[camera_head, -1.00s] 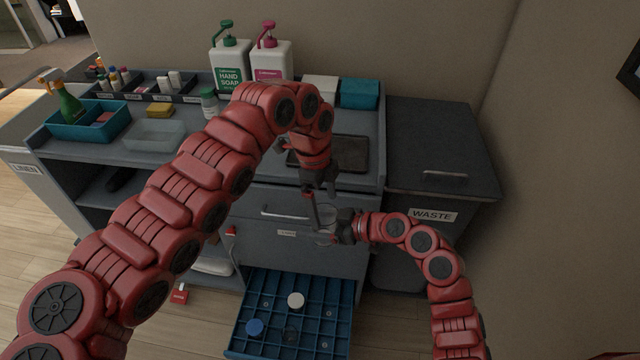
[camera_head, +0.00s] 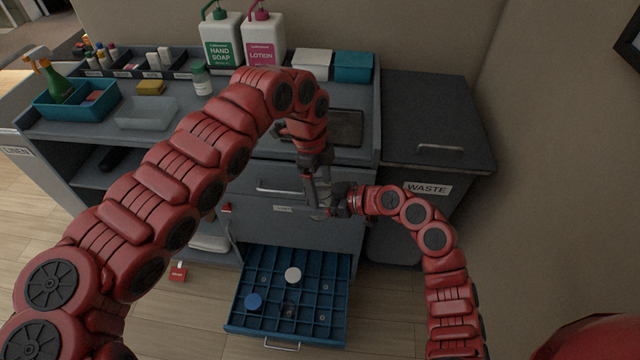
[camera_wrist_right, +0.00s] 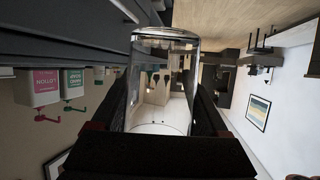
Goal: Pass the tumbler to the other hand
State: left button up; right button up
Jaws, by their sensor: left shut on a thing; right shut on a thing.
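The clear glass tumbler (camera_head: 321,197) is held in the air in front of the cabinet's closed drawer, above the pulled-out blue drawer. In the right wrist view the tumbler (camera_wrist_right: 165,92) fills the space between the two dark fingers, its rounded end at the top. My right gripper (camera_head: 335,203) reaches in from the right and is shut on it. My left gripper (camera_head: 312,190) comes down from above and is shut on it too, close beside the right one. The exact left finger contact is small and partly hidden.
The blue compartmented drawer (camera_head: 240,312) is open below, holding a white round item (camera_head: 292,275) and a blue one (camera_head: 253,301). The counter behind carries soap (camera_head: 221,45) and lotion (camera_head: 264,45) bottles. The waste cabinet (camera_head: 435,120) stands to the right.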

jog(key=o, duration=1.5)
jog(key=shift+c, duration=0.2)
